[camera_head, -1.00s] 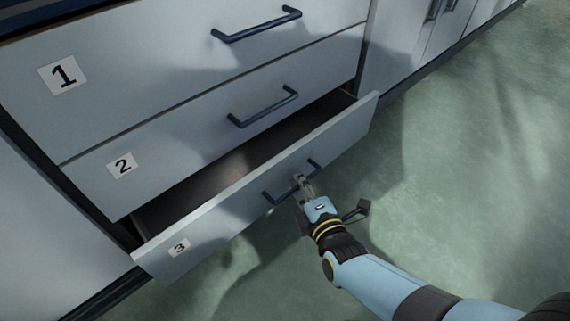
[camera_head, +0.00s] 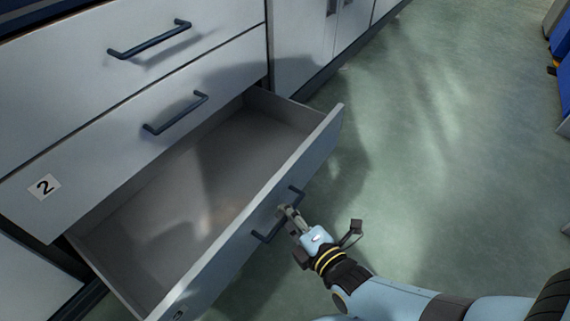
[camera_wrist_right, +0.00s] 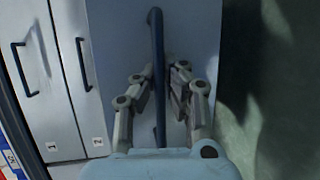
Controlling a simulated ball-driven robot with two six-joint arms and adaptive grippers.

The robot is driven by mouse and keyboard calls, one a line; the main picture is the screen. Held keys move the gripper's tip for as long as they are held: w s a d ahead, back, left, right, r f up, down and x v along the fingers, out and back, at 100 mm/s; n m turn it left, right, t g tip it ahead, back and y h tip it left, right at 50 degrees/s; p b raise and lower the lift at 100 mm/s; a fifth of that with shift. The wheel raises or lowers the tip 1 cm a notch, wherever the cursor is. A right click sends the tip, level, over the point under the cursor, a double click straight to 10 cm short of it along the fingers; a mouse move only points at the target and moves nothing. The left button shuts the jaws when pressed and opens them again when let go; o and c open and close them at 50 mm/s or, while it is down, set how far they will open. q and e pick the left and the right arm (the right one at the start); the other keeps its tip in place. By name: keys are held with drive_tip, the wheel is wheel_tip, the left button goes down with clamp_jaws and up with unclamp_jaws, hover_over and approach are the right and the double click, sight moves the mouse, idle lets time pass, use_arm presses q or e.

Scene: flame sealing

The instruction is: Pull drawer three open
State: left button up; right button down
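Drawer three (camera_head: 245,235) is the lowest drawer and stands well out from the cabinet, with its grey interior (camera_head: 190,190) showing empty. Its number label is mostly cut off at the bottom edge of the head view. My right gripper (camera_head: 287,212) is at the dark bar handle (camera_head: 264,238) on the drawer's front. In the right wrist view the handle (camera_wrist_right: 157,40) runs between the two fingers of my right gripper (camera_wrist_right: 163,80), which are closed in around it. The fingers partly hide the bar's middle. My left gripper is not in view.
Drawer two (camera_head: 110,165) above is shut, with its own handle (camera_head: 175,114). The top drawer (camera_head: 90,75) is shut too. Cabinet doors (camera_head: 315,45) stand beyond. The green floor (camera_head: 440,150) to the right is open, with blue items (camera_head: 562,75) at the far right edge.

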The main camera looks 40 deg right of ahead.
drive_tip(key=shift+w+r, duration=0.1)
drive_tip(key=c, duration=1.4)
unclamp_jaws()
drive_tip(key=s+r, duration=0.2)
drive_tip(key=s, duration=1)
drive_tip(key=shift+a, duration=0.3)
drive_tip(key=shift+w, duration=0.1)
